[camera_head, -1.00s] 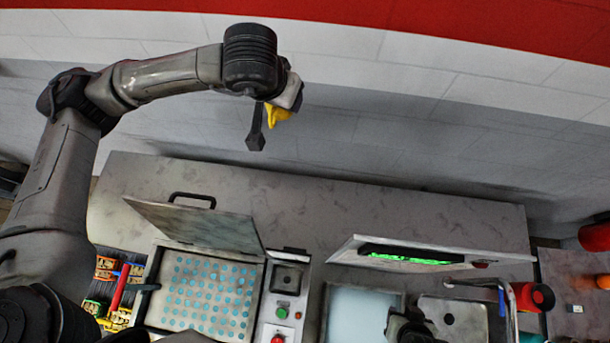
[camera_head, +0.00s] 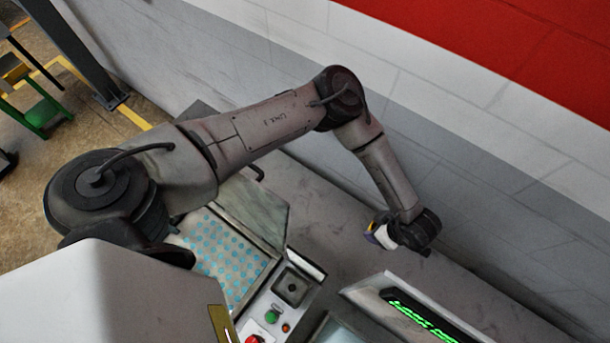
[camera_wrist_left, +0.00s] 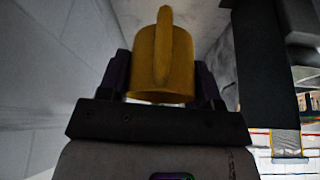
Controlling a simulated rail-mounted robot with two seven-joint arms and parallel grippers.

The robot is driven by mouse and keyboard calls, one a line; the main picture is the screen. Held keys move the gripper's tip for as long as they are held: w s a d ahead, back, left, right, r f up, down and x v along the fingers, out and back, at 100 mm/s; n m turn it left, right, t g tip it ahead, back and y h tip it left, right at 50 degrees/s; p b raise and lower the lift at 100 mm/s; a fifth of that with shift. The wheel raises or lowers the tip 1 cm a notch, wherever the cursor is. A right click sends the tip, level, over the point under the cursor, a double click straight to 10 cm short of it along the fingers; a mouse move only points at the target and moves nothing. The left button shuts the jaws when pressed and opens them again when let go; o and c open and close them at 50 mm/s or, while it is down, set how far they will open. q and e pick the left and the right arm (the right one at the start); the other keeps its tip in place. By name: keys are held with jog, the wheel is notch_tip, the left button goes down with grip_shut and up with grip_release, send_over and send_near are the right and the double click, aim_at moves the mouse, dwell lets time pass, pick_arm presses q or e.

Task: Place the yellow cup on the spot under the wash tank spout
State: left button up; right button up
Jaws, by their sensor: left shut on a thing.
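The yellow cup (camera_wrist_left: 163,62) is large in the left wrist view, between the two dark fingers of my left gripper (camera_wrist_left: 163,80). The gripper is shut on it, and a handle or rib runs down the cup's visible side. In the head view my left gripper (camera_head: 378,234) hangs at the end of the arm, over the back of the bench near the wall. The cup is mostly hidden there by the wrist. The wash tank spout and the spot under it are not in the head view. My right gripper is not in view.
A panel with green lit text (camera_head: 420,315) stands up just below and right of the left gripper. An open-lidded box with a blue-dotted plate (camera_head: 225,255) and a button panel (camera_head: 272,315) lie to the left. The wall (camera_head: 480,180) runs close behind the bench.

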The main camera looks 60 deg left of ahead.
pick_arm(q)
jog(key=a+f+n+g+h+b, duration=0.1)
jog(key=a+f+n+h, duration=0.1)
jog(key=f+n, duration=0.3)
jog(key=a+f+n+g+h+b, duration=0.1)
jog(key=a+f+n, duration=0.1)
jog(key=f+n, duration=0.4)
jog(key=s+a+f+n+h+b, duration=0.1)
jog(key=a+f+n+h, duration=0.1)
jog(key=f+n, duration=0.4)
notch_tip(320, 180, down, 2)
jog(key=shift+g+h, duration=0.3)
jog(key=shift+g, duration=0.1)
jog(key=shift+s+a+f+n, duration=0.1)
jog(key=shift+n, duration=0.3)
jog(key=p, duration=0.8)
send_over(316, 267)
jog(key=w, duration=0.2)
jog(key=shift+s, duration=0.2)
jog(key=shift+s+f, duration=0.15)
jog(key=shift+s, duration=0.5)
jog(key=shift+s+d+p, duration=0.3)
jog(key=shift+s+p, duration=0.25)
jog(key=shift+p, duration=0.05)
jog(key=shift+f, duration=0.75)
jog(key=shift+w+f, duration=0.1)
jog(key=shift+f, duration=0.9)
jog(key=shift+f, duration=0.2)
